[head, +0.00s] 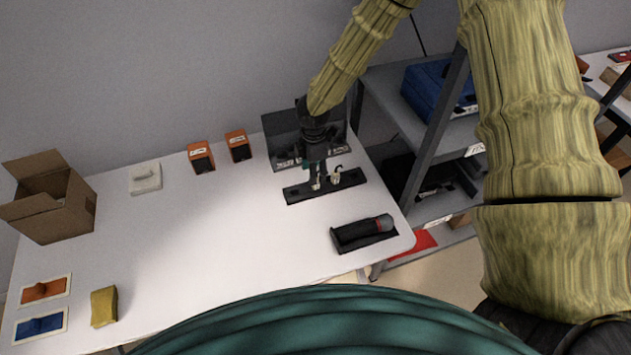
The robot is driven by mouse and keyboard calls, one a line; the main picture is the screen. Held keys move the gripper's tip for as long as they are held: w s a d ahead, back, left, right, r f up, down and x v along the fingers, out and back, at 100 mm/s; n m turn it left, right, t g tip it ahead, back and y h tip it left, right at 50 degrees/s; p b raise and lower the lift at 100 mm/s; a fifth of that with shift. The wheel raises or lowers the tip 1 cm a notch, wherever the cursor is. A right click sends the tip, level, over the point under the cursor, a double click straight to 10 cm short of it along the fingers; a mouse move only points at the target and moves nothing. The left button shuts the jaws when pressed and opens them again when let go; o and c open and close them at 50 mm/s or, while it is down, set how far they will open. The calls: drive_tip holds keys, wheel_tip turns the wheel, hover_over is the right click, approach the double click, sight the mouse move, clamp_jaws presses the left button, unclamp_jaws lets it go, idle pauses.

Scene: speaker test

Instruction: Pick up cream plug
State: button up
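Two small cream items that look like plugs stand on a long black strip (296,194) near the right end of the white table. One cream plug (336,178) is at the right part of the strip, with a dark curved piece by it. The other cream plug (317,186) is right below my gripper (316,178), which points down over the strip. The fingers partly hide this plug. They are too small and dark to show whether they touch it or are closed on it.
A grey open case (282,128) stands behind the strip. A black holder with a dark cylinder (357,232) lies in front of it. Two orange boxes (201,157) (237,145), a white device (145,177) and a cardboard box (50,212) stand farther left. The table's middle is clear.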

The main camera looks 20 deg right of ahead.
drive_tip(key=shift+s+a+f+p, duration=0.15)
drive_tip(key=shift+f+p, duration=0.3)
drive_tip(key=shift+f, duration=0.35)
drive_tip(key=shift+f+p, duration=0.4)
drive_tip(key=shift+f, duration=0.95)
drive_tip(key=c, duration=1)
